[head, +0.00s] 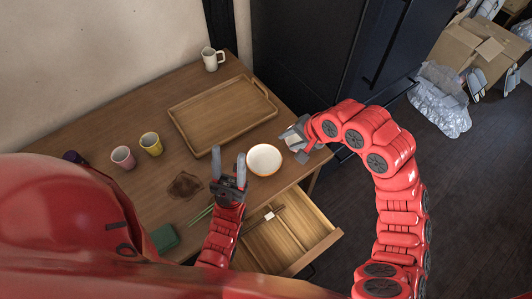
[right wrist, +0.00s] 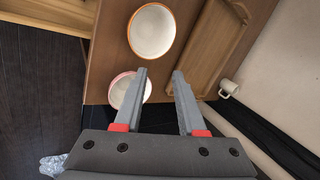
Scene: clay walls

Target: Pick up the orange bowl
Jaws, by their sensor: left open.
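The orange bowl (head: 264,159), white inside with an orange rim, stands upright on the wooden table near its front edge. It also shows at the top of the right wrist view (right wrist: 152,30). My left gripper (head: 228,166) is open and empty, just left of the bowl. My right gripper (head: 293,142) is to the right of the bowl by the table edge; its two fingers stand apart and empty in the right wrist view (right wrist: 159,73). A second bowl (right wrist: 127,90) with a pinkish-red rim lies beyond its fingers, partly covered by one; it is mostly hidden in the head view.
A wooden tray (head: 186,135) lies behind the bowl, with a white mug (head: 212,60) farther back. A pink cup (head: 123,157), yellow cup (head: 151,143), brown cloth-like piece (head: 185,185) and green chopsticks (head: 201,216) are left. An open drawer (head: 290,240) juts out in front.

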